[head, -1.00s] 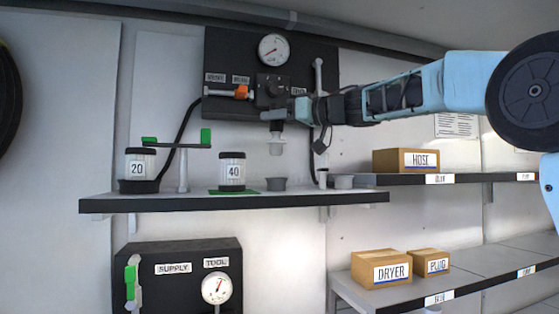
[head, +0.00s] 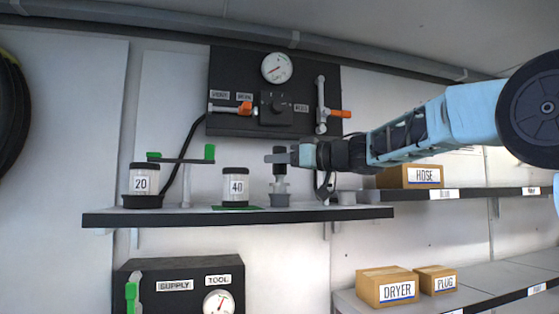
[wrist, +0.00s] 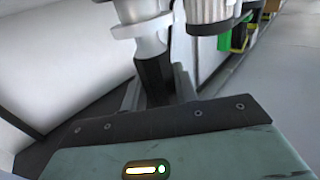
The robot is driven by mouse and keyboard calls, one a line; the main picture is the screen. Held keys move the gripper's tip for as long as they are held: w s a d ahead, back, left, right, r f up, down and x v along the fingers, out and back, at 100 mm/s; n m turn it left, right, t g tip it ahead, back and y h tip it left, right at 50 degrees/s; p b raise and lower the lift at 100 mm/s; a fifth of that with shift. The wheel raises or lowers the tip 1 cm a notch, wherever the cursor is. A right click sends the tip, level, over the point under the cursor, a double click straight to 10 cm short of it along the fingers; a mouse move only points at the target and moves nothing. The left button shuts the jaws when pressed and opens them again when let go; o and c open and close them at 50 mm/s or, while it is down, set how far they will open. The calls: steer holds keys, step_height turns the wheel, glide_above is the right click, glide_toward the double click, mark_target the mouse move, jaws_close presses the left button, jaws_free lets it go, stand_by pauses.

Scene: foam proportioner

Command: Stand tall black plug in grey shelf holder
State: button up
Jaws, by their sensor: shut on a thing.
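The tall plug has a black upper part and a pale grey flanged lower part (head: 279,186). My gripper (head: 280,157) is shut on its black part, above the shelf. The plug looks upright, with its lower end at the mouth of the grey shelf holder (head: 280,200). I cannot tell how deep it sits. In the wrist view the plug's black stem (wrist: 153,72) runs from between the fingers to the pale flanges (wrist: 145,32). The holder cannot be made out clearly there.
The jar marked 40 (head: 236,186) stands close left of the holder, and the jar marked 20 (head: 142,181) stands further left. A grey cup (head: 345,196) is on the shelf to the right. A black gauge panel (head: 230,90) is on the wall above.

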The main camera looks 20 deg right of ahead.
steer(key=shift+f, duration=0.75)
steer(key=o, duration=1)
steer(key=shift+w+f, duration=0.1)
steer(key=shift+f, duration=0.05)
steer(key=shift+o, duration=0.2)
steer(key=shift+r, duration=0.2)
steer(key=r+b+v, duration=0.1)
steer(key=b+v, duration=0.3)
steer(key=v, duration=0.8)
steer(key=shift+r, duration=0.35)
